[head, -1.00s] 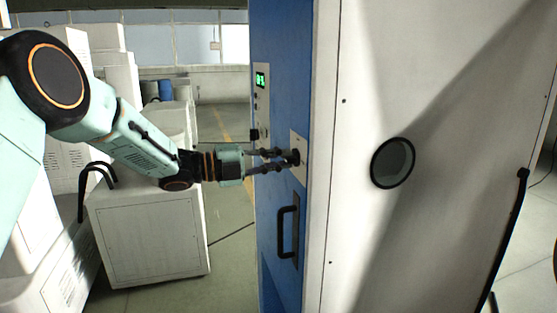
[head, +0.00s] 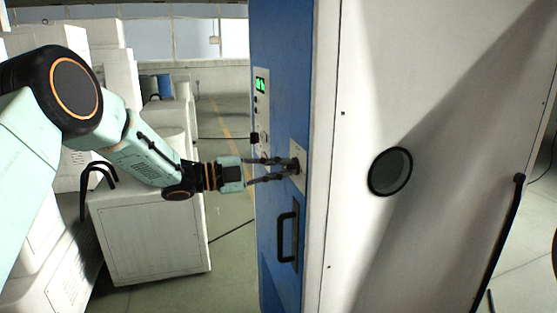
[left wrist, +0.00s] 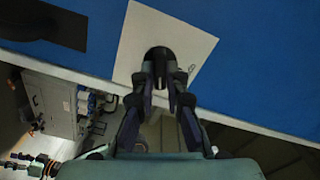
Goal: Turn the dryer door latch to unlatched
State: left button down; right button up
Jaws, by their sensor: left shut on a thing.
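The dryer is a tall cabinet with a blue door face (head: 283,85). Its latch is a small dark knob (left wrist: 158,54) on a pale square plate (left wrist: 185,30), which shows edge-on in the head view (head: 299,153). My left gripper (head: 289,170) reaches the plate from the left. In the left wrist view its two fingers (left wrist: 160,78) are shut on the knob, one on each side. The fingers hide part of the knob. A small printed mark sits on the plate right of the knob; its meaning is too small to read. My right gripper is in neither view now.
A black bar handle (head: 286,237) stands out below the latch, and a control panel with a green display (head: 260,85) is above it. The cabinet's white side (head: 450,120) has a round port (head: 390,171). White cabinets (head: 150,240) stand at left.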

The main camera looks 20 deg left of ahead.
pick_arm(q)
jog(key=n+p, duration=0.2)
jog(key=n, duration=0.1)
jog(key=shift+r+n+p, duration=0.15)
jog(key=shift+n+p, duration=0.15)
jog(key=shift+n, duration=0.1)
jog(key=n+p, duration=0.2)
jog(key=n, duration=0.1)
jog(key=shift+n, duration=0.3)
jog(key=n+p, duration=0.2)
jog(key=n, duration=0.2)
jog(key=shift+f+n+p, duration=0.25)
jog(key=shift+n+p, duration=0.3)
jog(key=shift+n, duration=0.35)
jog(key=c, duration=1.4)
grip_release()
